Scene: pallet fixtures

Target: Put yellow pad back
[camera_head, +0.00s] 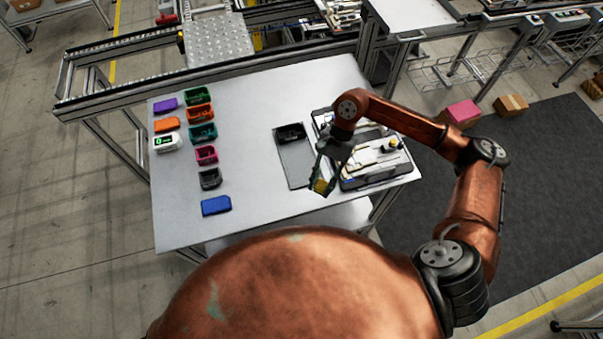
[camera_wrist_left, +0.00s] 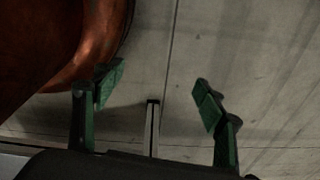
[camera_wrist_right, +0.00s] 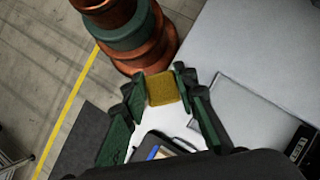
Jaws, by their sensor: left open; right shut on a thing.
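The yellow pad (camera_wrist_right: 161,88) is a small square block between the fingertips of my right gripper (camera_wrist_right: 165,88) in the right wrist view. That gripper is shut on it. In the head view my right gripper (camera_head: 324,183) holds the yellow pad (camera_head: 321,186) above the front of the table, between the grey tray and the pallet fixture (camera_head: 375,178). The arm hides part of the fixture. My left gripper (camera_wrist_left: 155,100) is open and empty in the left wrist view, with bare floor behind it. It does not show in the head view.
A grey tray (camera_head: 295,167) with a black part lies left of the fixture; it also shows in the right wrist view (camera_wrist_right: 250,115). Coloured housings and a blue block (camera_head: 216,205) stand on the table's left. The table (camera_head: 255,130) is clear between.

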